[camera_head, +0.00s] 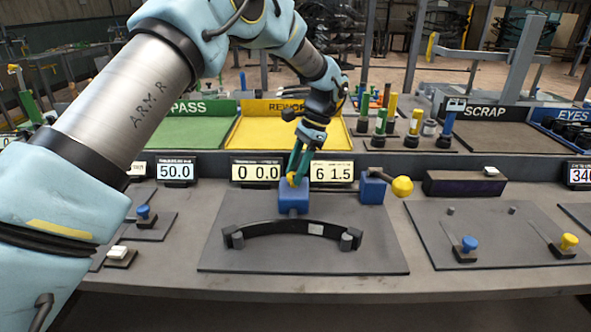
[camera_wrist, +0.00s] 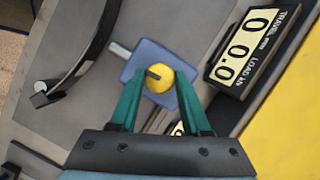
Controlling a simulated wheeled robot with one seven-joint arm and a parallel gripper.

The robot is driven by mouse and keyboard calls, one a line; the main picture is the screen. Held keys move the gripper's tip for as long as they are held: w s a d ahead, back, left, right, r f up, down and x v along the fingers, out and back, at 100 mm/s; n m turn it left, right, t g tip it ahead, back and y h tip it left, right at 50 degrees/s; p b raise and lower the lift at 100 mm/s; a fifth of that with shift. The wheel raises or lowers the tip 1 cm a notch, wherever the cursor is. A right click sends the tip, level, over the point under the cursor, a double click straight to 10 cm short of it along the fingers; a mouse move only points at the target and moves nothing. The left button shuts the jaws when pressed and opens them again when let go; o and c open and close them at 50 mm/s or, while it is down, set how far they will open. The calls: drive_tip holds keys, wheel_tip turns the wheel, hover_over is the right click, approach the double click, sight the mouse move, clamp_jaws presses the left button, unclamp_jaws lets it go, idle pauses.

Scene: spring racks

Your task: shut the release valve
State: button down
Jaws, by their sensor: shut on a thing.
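A blue block with a yellow knob (camera_wrist: 159,78) sits at the back of the dark plate in the middle of the bench. In the wrist view the block's blue top (camera_wrist: 137,67) shows around the knob. My gripper (camera_head: 294,177) reaches down from above, its green fingers on either side of the knob and shut on it. A second blue block (camera_head: 372,188), to the right, has a dark lever ending in a yellow ball (camera_head: 402,186) that points right. No label shows which of the two is the release valve.
A curved dark leaf spring (camera_head: 290,229) lies on the plate in front of my gripper. Displays reading 0 0.0 (camera_head: 257,172) and 6 1.5 (camera_head: 333,173) stand behind. A right-hand plate (camera_head: 490,215) carries blue and yellow knobs. Coloured trays line the back.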

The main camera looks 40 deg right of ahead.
drive_tip(key=shift+m, duration=0.5)
drive_tip(key=shift+c, duration=1.8)
unclamp_jaws()
drive_tip(key=b+v, duration=0.2)
drive_tip(key=v, duration=0.9)
drive_tip(key=shift+s, duration=0.2)
drive_tip(key=shift+f, duration=0.1)
